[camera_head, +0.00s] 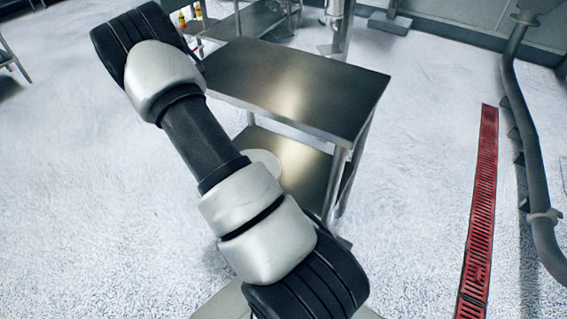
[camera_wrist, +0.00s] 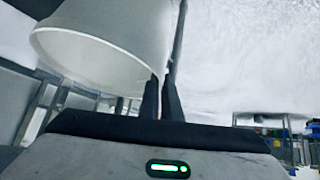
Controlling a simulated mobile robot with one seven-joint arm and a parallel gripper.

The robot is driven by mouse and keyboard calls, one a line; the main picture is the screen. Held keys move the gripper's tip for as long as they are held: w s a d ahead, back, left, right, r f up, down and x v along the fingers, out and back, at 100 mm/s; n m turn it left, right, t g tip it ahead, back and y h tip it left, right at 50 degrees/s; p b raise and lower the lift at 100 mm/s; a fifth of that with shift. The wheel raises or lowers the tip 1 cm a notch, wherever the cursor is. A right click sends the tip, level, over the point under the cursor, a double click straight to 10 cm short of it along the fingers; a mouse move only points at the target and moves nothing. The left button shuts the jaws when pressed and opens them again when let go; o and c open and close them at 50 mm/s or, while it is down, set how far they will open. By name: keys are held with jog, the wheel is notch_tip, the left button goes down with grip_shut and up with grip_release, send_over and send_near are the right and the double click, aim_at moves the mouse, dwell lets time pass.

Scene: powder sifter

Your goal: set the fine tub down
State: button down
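A large white tub (camera_wrist: 140,22) fills the upper left of the wrist view, with its wide round rim toward the camera. My gripper (camera_wrist: 161,88) has its two dark fingers close together at the tub's rim, with the wall pinched between them. The tub's far end is cut off by the picture edge. In the head view a pale round thing (camera_head: 265,160) shows at the lower shelf of a metal cart, partly hidden by my arm. I cannot tell whether it is the same tub. My gripper is hidden in the head view.
The metal cart has a bare, clear top (camera_head: 295,85) and a lower shelf (camera_head: 303,172). A red floor grate (camera_head: 482,205) and a grey pipe (camera_head: 525,130) lie to the right. Another metal table (camera_head: 245,22) with small bottles nearby stands behind. Open floor surrounds the cart.

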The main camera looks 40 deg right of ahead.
aim_at(273, 164)
jog(key=s+d+f, duration=0.2)
jog(key=s+d, duration=0.2)
jog(key=w+d+f+b, duration=0.1)
jog(key=w+d+b, duration=0.1)
jog(key=d, duration=0.7)
jog(key=w+d+f+b, duration=0.1)
jog(key=w+d+f, duration=0.1)
jog(key=d, duration=0.6)
jog(key=shift+w+d+f+m+b, duration=0.2)
jog(key=shift+d+f+m+b, duration=0.05)
jog(key=shift+d+m+b, duration=0.1)
jog(key=c, duration=2)
grip_release()
jog(key=shift+f, duration=0.15)
jog(key=p+v, duration=0.1)
jog(key=v, duration=0.5)
jog(key=p+v, duration=0.2)
jog(key=v, duration=0.4)
jog(key=shift+w+a, duration=0.15)
jog(key=shift+a, duration=0.15)
